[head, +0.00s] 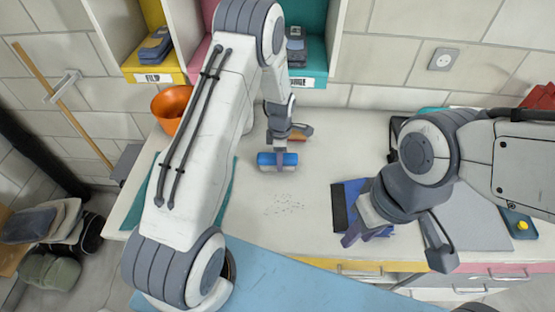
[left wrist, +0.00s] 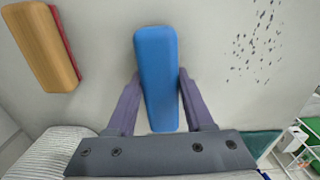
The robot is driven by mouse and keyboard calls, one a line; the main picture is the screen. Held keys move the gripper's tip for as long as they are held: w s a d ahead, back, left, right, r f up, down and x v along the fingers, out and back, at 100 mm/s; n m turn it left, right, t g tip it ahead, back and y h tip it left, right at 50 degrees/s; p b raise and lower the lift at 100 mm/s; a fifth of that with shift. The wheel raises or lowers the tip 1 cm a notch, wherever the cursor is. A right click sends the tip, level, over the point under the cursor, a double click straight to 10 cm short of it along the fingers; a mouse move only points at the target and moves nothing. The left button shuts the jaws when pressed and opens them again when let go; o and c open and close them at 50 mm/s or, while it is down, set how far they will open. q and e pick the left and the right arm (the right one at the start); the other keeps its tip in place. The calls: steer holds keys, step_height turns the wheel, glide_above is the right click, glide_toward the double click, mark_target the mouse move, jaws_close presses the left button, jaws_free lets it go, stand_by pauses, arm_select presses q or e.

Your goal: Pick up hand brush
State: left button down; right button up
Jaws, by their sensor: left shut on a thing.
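A blue block-shaped hand brush (head: 277,158) with a paler underside is on or just above the white worktop; I cannot tell if it touches. My left gripper (head: 278,148) is over it from above. In the left wrist view the blue hand brush (left wrist: 156,75) lies between the two purple-grey fingers of my left gripper (left wrist: 160,95), which are shut on its sides. My right gripper (head: 396,248) is open and appears empty, over the front right of the worktop.
A wooden-backed brush with a red side (left wrist: 40,45) lies near the blue one. Dark specks (head: 285,204) are scattered on the worktop (head: 320,150). A blue and black flat thing (head: 345,205) lies under my right gripper. An orange bucket (head: 171,105) stands at the back left.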

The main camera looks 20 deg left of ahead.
arm_select(q)
steer(key=shift+r, duration=0.15)
steer(key=r+b, duration=0.1)
steer(key=r, duration=0.1)
steer(key=r+b, duration=0.1)
steer(key=r, duration=0.1)
steer(key=shift+w+d, duration=0.1)
steer(key=shift+d, duration=0.1)
steer(key=d+r+b, duration=0.3)
steer(key=d+r, duration=0.3)
steer(key=d, duration=0.5)
steer(key=shift+w+r, duration=0.2)
steer(key=shift+r, duration=0.2)
steer(key=shift+d, duration=0.1)
